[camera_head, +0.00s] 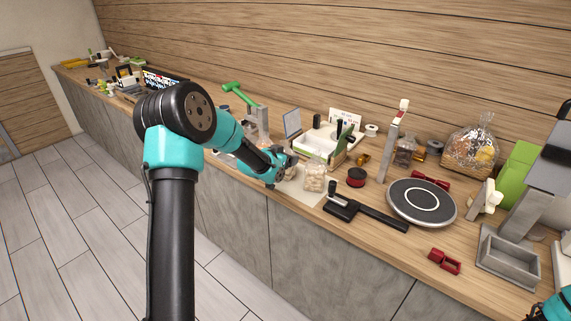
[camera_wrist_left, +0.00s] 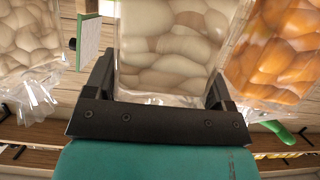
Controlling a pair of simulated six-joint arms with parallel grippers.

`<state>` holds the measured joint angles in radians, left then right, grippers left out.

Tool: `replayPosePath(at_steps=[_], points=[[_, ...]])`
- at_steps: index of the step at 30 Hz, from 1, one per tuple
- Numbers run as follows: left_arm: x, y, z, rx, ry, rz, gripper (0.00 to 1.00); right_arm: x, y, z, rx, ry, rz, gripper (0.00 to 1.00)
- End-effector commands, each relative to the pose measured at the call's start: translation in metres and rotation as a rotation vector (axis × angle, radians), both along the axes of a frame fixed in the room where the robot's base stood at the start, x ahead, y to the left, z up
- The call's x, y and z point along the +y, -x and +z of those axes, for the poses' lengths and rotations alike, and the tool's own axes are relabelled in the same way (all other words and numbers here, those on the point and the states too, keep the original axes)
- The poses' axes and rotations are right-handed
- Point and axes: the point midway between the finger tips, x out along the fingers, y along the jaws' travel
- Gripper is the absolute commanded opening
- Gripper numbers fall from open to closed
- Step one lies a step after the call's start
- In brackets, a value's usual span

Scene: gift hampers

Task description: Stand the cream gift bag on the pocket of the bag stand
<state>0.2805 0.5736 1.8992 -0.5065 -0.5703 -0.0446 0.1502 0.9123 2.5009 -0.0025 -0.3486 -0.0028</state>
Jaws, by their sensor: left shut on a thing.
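My left gripper (camera_head: 290,164) is over the counter near its front edge. In the left wrist view the left gripper (camera_wrist_left: 165,88) is shut on a clear bag of cream pieces (camera_wrist_left: 170,45), the cream gift bag. In the head view that bag is largely hidden by the gripper. A clear bag of pale pieces (camera_head: 315,178) stands just right of the gripper; I cannot tell whether it is the held one. A grey stand with an open box-shaped pocket (camera_head: 510,262), probably the bag stand, is at the far right; its pocket looks empty. My right gripper is out of view.
In the left wrist view another pale bag (camera_wrist_left: 25,35) and an orange bag (camera_wrist_left: 285,45) flank the held one. A black-handled tool (camera_head: 365,212), round grey turntable (camera_head: 422,203), red pieces (camera_head: 444,261) and green box (camera_head: 515,168) occupy the counter's right half.

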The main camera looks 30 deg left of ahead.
Motion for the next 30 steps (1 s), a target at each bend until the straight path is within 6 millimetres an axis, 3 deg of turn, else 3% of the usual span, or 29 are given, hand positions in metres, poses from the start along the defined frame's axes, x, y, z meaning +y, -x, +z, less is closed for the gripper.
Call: replayPosePath(at_steps=[8, 16, 23, 30], points=[[0.000, 0.000, 0.009, -0.002, -0.001, 0.000, 0.49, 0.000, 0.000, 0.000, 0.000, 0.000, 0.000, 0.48], [-0.001, 0.002, 0.039, -0.003, -0.001, 0.000, 0.49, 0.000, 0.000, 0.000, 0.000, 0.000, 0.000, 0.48], [-0.024, 0.039, 0.041, -0.001, 0.001, -0.003, 0.49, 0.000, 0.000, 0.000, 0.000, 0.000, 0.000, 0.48], [-0.055, 0.091, 0.046, -0.001, 0.002, -0.002, 0.49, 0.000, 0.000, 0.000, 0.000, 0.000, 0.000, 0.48]])
